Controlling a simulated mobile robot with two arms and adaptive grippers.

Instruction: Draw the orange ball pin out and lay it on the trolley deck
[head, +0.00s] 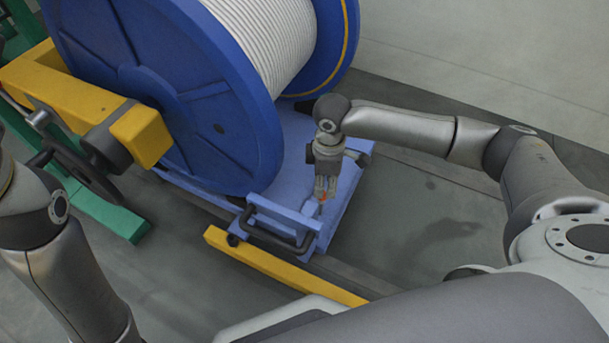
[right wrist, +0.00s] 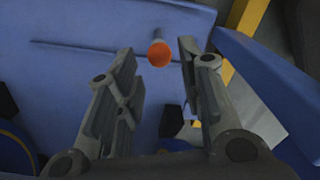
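The orange ball pin (right wrist: 159,53) shows in the right wrist view as a round orange ball with a short grey shank behind it, against a blue face. In the head view only a small orange spot of it (head: 323,197) shows beside the gripper. My right gripper (head: 323,196) is above the front of the blue trolley. In the right wrist view its two fingers (right wrist: 157,50) are spread, with the ball in the gap near the tips and clear space on both sides. The trolley deck (head: 293,160) is light blue and bare beside the reel. My left gripper is outside the view.
A large blue reel (head: 225,125) wound with pale strand stands on the trolley. A dark handle (head: 296,243) is at the trolley front. A yellow rail (head: 280,270) lies before it. A yellow beam (head: 65,90) and a handwheel (head: 88,172) stand at left.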

